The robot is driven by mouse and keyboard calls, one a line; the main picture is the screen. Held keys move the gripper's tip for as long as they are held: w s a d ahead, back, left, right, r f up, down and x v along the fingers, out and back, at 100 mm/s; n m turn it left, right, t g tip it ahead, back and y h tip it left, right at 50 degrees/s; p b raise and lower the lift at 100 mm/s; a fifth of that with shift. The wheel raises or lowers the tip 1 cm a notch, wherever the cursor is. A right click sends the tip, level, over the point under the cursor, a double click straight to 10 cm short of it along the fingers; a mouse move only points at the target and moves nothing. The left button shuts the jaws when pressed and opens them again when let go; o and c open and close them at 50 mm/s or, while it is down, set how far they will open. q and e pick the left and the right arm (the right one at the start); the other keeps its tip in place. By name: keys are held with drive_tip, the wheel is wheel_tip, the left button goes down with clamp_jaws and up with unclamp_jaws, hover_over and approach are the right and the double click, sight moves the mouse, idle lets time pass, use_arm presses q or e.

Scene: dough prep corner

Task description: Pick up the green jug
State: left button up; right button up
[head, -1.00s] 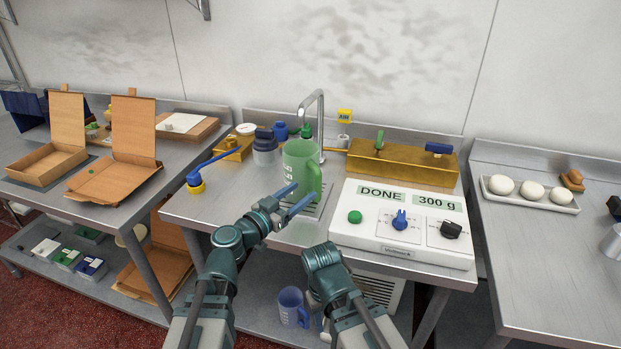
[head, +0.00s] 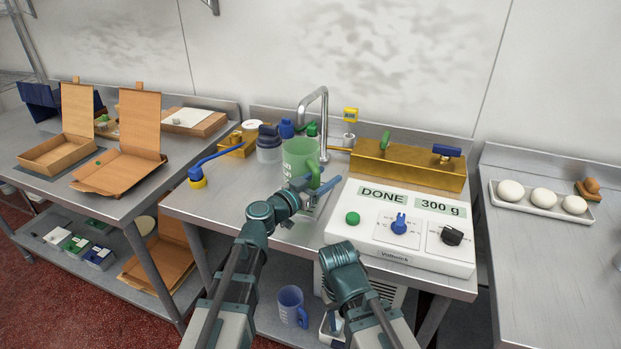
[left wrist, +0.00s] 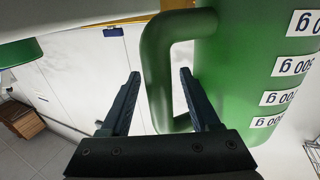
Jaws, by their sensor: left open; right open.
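The green jug (head: 298,160) stands upright by the sink tap, its handle toward the right of the head view. My left gripper (head: 320,185) is open at the handle side of the jug. In the left wrist view the jug (left wrist: 250,70) fills the right side, with white gram marks. Its handle (left wrist: 156,75) lies between the two open fingers of the left gripper (left wrist: 160,78) as seen there; I cannot tell whether they touch it. My right arm shows low in the head view, but its gripper fingers are not visible.
A white control box (head: 400,250) reading DONE 300 g stands just right of the jug. Behind are the tap (head: 325,110) and a brass box (head: 405,168). A blue-handled lever (head: 197,178) is at left. A blue mug (head: 291,306) sits below.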

use_arm(q)
drive_tip(key=shift+s+a, duration=0.1)
clamp_jaws()
idle(1.3)
